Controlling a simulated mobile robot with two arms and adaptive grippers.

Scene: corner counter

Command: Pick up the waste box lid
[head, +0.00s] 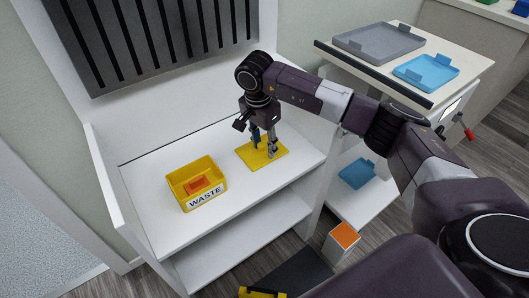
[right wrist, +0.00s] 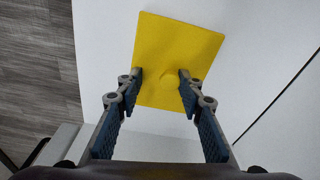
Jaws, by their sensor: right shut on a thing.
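The waste box lid (head: 249,158) is a flat yellow square at the right of the white counter shelf. In the right wrist view the lid (right wrist: 180,38) has a low round knob on top. My right gripper (head: 263,149) reaches down from above and is shut on the lid, with its fingers (right wrist: 161,82) on either side of the knob. I cannot tell whether the lid is clear of the shelf. The yellow box marked WASTE (head: 206,199) stands open to the left of the lid. My left gripper is not in view.
An orange block (head: 196,185) lies in the waste box. A side cart at the right carries a grey tray (head: 378,43) and a blue tray (head: 426,72). A raised white side wall (head: 107,190) bounds the counter at the left. The shelf around the lid is clear.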

